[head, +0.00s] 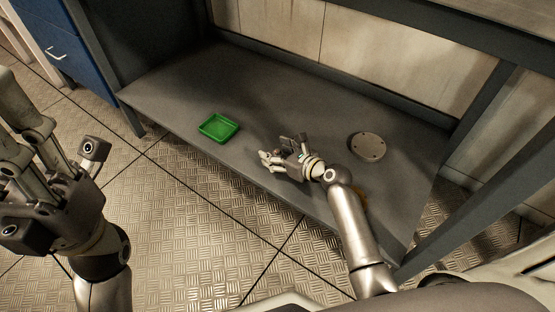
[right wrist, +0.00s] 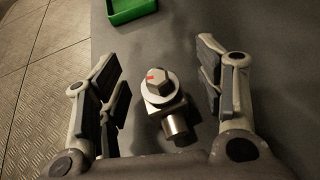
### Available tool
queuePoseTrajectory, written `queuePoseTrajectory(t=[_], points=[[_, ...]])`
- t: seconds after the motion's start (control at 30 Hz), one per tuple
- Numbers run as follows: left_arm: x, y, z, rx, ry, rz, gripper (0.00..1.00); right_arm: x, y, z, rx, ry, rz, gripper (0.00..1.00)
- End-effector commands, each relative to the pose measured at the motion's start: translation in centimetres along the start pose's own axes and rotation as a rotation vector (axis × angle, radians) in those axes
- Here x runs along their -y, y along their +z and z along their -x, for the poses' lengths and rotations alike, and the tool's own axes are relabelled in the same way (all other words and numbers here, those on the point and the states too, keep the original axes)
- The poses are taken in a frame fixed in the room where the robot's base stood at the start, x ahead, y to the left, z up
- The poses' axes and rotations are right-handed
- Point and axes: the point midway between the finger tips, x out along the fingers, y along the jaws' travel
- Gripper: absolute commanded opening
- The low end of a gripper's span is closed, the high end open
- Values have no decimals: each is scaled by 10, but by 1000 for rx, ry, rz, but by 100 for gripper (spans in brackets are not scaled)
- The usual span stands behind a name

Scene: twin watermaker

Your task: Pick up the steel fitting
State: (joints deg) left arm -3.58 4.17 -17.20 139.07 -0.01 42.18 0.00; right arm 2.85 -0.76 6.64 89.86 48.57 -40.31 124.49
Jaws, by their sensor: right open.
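The steel fitting (right wrist: 163,100) shows in the right wrist view. It has a hex head with a small red mark, a round collar and a short cylindrical stub, and it rests on the grey shelf (right wrist: 190,25). My right gripper (right wrist: 163,85) is open, with one finger on each side of the fitting and a gap to both. In the head view my right gripper (head: 280,150) is low over the shelf and mostly hides the fitting. My left gripper (head: 50,165) is at the left edge of the head view, off the shelf, with fingers apart and nothing visible between them.
A green tray (head: 219,128) lies on the shelf left of my right gripper; it also shows in the right wrist view (right wrist: 130,8). A round grey disc with holes (head: 367,147) lies to the right. Blue drawers (head: 55,50) stand at the upper left. A shelf post (head: 475,190) rises at the right.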

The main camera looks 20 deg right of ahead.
Motion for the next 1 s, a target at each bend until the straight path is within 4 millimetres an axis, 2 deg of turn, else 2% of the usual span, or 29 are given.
queuePoseTrajectory(t=[0.07, 0.5, 1.0], points=[[0, 0, 0, 0, 0, 0, 40, 0, 0, 0, 0, 0, 0, 54], [0, 0, 0, 0, 0, 1, 40, 0, 0, 0, 0, 0, 0, 0], [1, -1, -4, 6, -5, 2, 40, 0, 9, 4, 3, -1, 1, 0]])
